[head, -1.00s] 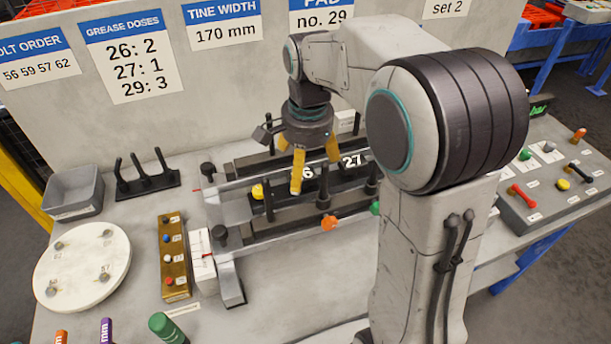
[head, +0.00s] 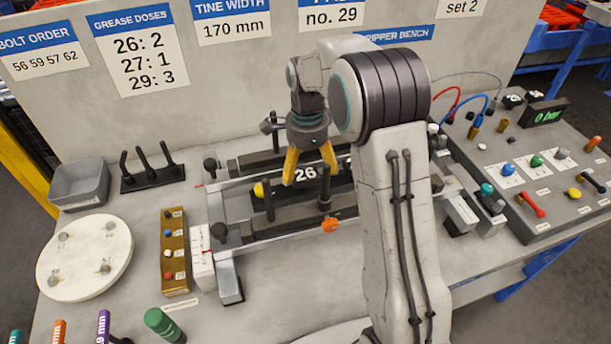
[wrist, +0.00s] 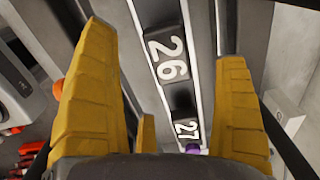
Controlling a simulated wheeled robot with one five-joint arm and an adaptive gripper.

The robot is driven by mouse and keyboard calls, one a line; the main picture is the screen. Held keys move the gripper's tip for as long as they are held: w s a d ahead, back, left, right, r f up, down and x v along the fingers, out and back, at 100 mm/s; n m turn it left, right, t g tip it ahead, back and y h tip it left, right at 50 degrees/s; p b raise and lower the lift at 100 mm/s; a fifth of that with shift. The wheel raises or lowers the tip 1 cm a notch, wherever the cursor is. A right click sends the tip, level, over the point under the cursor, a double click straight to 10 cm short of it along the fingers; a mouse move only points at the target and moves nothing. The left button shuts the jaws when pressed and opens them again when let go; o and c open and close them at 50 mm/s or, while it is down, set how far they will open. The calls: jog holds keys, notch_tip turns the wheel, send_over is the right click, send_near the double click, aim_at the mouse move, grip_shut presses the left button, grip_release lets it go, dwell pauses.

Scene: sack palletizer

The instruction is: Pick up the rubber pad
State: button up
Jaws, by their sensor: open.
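My gripper (head: 310,178) is open and empty, pointing down above the clamp fixture (head: 228,183) on the bench. Its yellow fingers stand apart on both sides of the wrist view (wrist: 165,55). Between them show a dark block marked 26 (wrist: 171,58) and a smaller-looking dark block marked 27 (wrist: 187,130), both in a rail. The 26 block also shows in the head view (head: 305,174), below the fingers. My arm mostly hides 27 there. I cannot tell which thing is the rubber pad; no piece marked 29 is readable.
A grey bin (head: 80,184), a black peg rack (head: 150,180) and a round white plate (head: 55,270) stand at the left. A brass strip with coloured knobs (head: 174,250) is left of the fixture. A control panel (head: 545,195) is at the right.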

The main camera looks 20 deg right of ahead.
aim_at(306, 177)
jog(key=shift+f+p, duration=0.4)
jog(key=shift+f, duration=1.9)
jog(key=shift+c, duration=0.3)
jog(key=c, duration=1.2)
